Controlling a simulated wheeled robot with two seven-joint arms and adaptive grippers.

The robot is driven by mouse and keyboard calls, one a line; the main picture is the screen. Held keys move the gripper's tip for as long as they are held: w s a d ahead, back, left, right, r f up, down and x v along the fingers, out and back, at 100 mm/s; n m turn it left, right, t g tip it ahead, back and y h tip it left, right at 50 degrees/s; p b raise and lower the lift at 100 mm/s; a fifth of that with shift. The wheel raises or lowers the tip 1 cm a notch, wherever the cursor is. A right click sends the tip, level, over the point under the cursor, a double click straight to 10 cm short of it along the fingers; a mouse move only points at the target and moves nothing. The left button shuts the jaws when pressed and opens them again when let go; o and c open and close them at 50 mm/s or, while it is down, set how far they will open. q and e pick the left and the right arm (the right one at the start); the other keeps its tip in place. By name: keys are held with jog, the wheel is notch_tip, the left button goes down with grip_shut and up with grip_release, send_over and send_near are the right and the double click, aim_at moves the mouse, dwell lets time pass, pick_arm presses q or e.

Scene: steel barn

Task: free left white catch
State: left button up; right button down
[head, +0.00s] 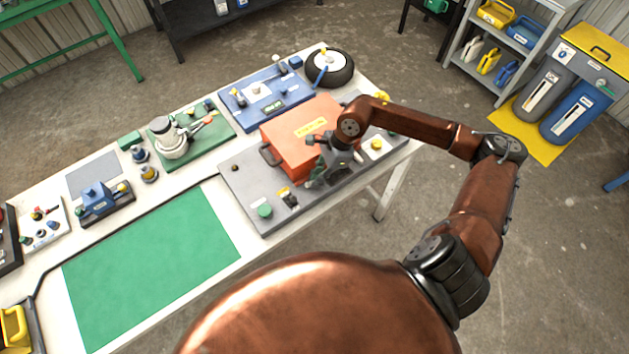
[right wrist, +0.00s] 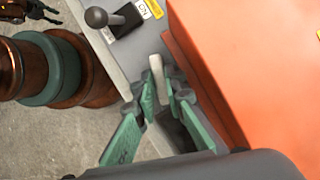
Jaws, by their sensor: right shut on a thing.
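An orange case (head: 292,152) with a yellow label lies on a grey board on the bench. It also fills the right side of the right wrist view (right wrist: 240,60). My right gripper (head: 316,180) is at the near side of the case. In the right wrist view its green-padded fingers (right wrist: 159,92) are closed on a small white catch (right wrist: 156,68) beside the case wall. The lower part of the catch is hidden between the fingers. Its other end and any second catch are hidden or too small to tell.
A dark ball-topped lever (right wrist: 112,18) with an ON label stands on the grey board (head: 240,188) close to my gripper. A green knob (head: 264,210) is near the board's front edge. The green mat (head: 150,260) is bare. A wheel (head: 329,67) lies at the far end.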

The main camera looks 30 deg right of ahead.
pick_arm(q)
jog(key=shift+s+f+b, duration=0.3)
jog(key=shift+f+b, duration=0.4)
jog(key=shift+f, duration=0.15)
jog(key=shift+s+f+b, duration=0.25)
jog(key=shift+f+b, duration=0.45)
jog(key=shift+f, duration=0.15)
pick_arm(e)
jog(key=shift+w+n+g, duration=0.1)
jog(key=shift+n+g, duration=0.5)
jog(key=shift+n, duration=0.9)
jog(key=c, duration=2)
grip_release()
pick_arm(q)
jog(key=shift+a, duration=0.1)
pick_arm(e)
jog(key=shift+d+r, duration=0.15)
jog(key=shift+r, duration=0.05)
jog(key=v, duration=1.1)
jog(key=shift+d+r, duration=0.15)
jog(key=shift+r, duration=0.1)
